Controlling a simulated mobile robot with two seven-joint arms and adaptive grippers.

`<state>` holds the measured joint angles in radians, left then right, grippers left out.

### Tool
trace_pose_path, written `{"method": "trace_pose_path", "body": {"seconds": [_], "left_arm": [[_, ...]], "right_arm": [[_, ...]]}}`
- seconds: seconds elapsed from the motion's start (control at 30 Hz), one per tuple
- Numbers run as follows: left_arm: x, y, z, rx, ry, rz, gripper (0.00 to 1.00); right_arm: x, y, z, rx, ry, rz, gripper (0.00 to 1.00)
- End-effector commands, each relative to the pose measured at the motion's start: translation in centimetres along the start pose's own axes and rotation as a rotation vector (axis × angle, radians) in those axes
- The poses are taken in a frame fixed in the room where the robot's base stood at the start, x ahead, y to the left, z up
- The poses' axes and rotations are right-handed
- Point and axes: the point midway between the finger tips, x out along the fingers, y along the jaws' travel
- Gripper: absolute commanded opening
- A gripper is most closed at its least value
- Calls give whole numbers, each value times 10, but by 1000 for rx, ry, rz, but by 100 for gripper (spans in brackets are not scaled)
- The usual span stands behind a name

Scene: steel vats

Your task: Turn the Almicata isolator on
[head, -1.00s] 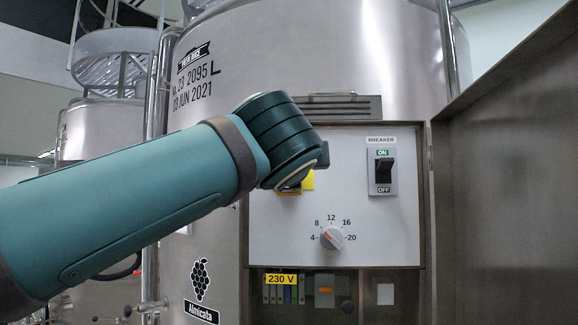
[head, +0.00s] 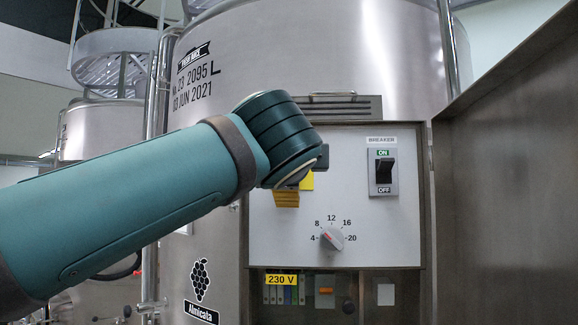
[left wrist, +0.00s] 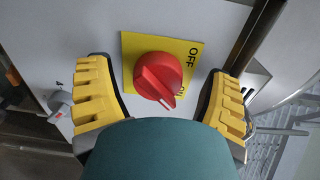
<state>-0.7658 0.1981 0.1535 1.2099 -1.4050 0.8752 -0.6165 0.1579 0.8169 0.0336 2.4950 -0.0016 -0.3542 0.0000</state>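The isolator's red knob (left wrist: 157,80) sits on a yellow plate (left wrist: 133,48) in the left wrist view. "OFF" is printed on the plate at the knob's right; more lettering below it is partly hidden. The knob's marked edge points to the picture's lower right. My left gripper (left wrist: 158,66) is open, its yellow fingers on either side of the knob with gaps visible. In the head view, my left gripper (head: 287,197) is mostly behind my wrist, in front of the control panel (head: 358,229). The knob is hidden there. "Almicata" is on the vat (head: 233,80). My right gripper is not in view.
The panel carries a breaker switch (head: 384,171) and a grey dial (head: 332,238) with a numbered scale. A 230 V terminal box (head: 281,290) lies below. A steel wall (head: 510,190) stands on the right. Another vat (head: 98,132) is behind at left.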

Motion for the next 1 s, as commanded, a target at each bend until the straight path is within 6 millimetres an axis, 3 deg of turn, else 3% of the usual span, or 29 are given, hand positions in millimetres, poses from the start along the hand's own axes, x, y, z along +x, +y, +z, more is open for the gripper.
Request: {"method": "trace_pose_path", "body": {"seconds": [0.27, 0.7, 1.0], "left_arm": [[-7, 1, -1, 1, 1, 2, 80], [-88, 0, 0, -1, 2, -1, 80], [-118, 0, 0, 1, 0, 1, 80]], "right_arm": [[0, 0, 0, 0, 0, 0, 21], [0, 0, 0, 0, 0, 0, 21], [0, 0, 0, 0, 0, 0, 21]]}}
